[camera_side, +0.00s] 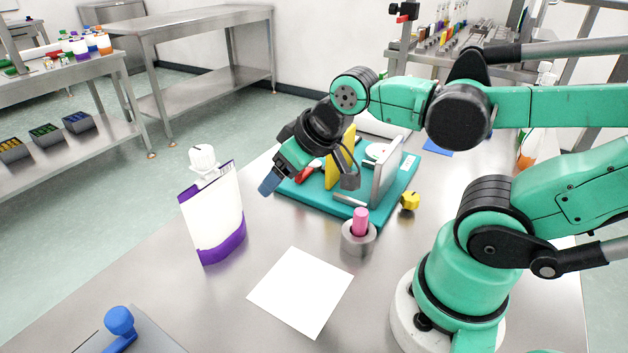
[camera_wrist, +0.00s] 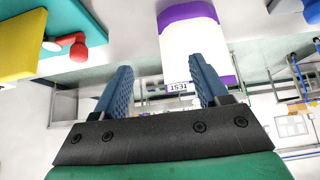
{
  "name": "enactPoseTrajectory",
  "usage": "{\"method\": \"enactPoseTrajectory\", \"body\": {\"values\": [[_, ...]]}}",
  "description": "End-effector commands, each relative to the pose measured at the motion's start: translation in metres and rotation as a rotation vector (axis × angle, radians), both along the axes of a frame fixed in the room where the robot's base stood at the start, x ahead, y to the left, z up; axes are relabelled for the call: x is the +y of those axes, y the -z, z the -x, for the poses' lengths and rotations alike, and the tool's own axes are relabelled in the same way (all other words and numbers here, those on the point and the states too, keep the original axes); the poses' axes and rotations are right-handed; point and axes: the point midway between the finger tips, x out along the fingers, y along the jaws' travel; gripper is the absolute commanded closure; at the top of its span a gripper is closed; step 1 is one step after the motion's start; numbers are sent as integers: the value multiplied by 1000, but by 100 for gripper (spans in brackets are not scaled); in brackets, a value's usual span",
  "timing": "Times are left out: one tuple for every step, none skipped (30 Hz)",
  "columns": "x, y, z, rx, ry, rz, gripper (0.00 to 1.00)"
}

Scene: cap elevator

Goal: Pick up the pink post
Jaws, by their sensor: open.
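The pink post (camera_side: 360,220) stands upright in a round grey metal holder (camera_side: 358,241) on the table, in the middle of the side view. My gripper (camera_side: 268,186) is up and to the left of the post, above the front left part of the teal board, pointing down and left. In the wrist view my gripper (camera_wrist: 161,82) has its two blue fingers apart with nothing between them. The pink post is not seen in the wrist view.
A white and purple pouch (camera_side: 216,220) stands left of my gripper. The teal board (camera_side: 308,197) carries a yellow panel (camera_side: 338,165) and a grey upright plate (camera_side: 387,172). A yellow knob (camera_side: 410,201) is right of the post. A white sheet (camera_side: 300,291) lies in front.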

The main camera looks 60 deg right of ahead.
Motion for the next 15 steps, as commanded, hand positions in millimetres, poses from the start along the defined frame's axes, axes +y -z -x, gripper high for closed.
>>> {"method": "enactPoseTrajectory", "body": {"values": [[0, 0, 0, 0, 0, 0, 33], [-1, 0, 0, 3, 4, -2, 33], [-4, 2, 2, 19, 24, -6, 33], [-8, 4, 4, 42, 53, -14, 33], [-15, 7, 8, 75, 95, -26, 33], [-25, 13, 16, 134, 170, -48, 33], [-34, 17, 23, 186, 236, -68, 33], [-42, 21, 31, 241, 307, -90, 33], [-52, 26, 43, 313, 401, -121, 33], [-58, 29, 51, 364, 468, -143, 33], [-63, 31, 60, 410, 531, -165, 33], [-68, 33, 70, 465, 606, -190, 33], [-71, 35, 76, 501, 653, -206, 33], [-72, 35, 82, 530, 690, -219, 33], [-74, 36, 87, 559, 727, -233, 33]]}}
